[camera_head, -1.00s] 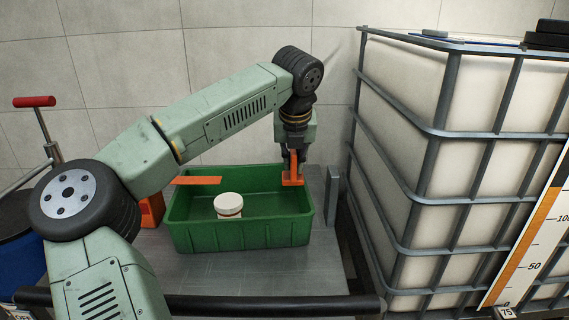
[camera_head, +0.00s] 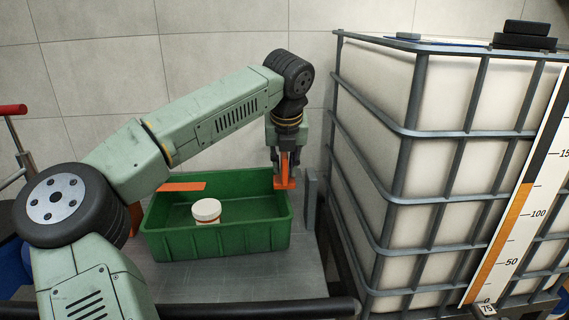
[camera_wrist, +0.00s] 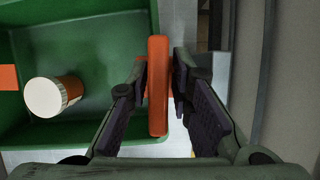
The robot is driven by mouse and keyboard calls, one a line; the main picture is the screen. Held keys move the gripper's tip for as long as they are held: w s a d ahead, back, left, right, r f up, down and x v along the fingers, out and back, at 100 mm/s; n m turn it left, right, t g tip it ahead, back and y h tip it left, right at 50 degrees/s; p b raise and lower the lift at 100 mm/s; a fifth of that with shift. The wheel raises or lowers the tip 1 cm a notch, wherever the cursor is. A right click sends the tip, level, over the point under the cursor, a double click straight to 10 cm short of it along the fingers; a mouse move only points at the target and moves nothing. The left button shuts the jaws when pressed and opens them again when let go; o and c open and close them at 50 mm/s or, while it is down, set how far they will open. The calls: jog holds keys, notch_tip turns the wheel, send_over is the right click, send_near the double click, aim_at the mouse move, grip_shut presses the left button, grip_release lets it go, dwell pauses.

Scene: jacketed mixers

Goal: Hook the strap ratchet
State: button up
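An orange L-shaped piece (camera_head: 285,183), which looks like the strap ratchet, is between the fingers of my gripper (camera_head: 286,168). The fingertips' contact with the bar is partly hidden. No strap or hook can be made out clearly.
A white-lidded jar (camera_head: 206,211) stands in the bin. A flat orange strip (camera_head: 181,187) lies at its back left rim. A grey upright plate (camera_head: 310,200) stands just right of the bin. A large caged tank (camera_head: 385,150) fills the right side.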

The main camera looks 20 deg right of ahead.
jog(key=v, duration=1.2)
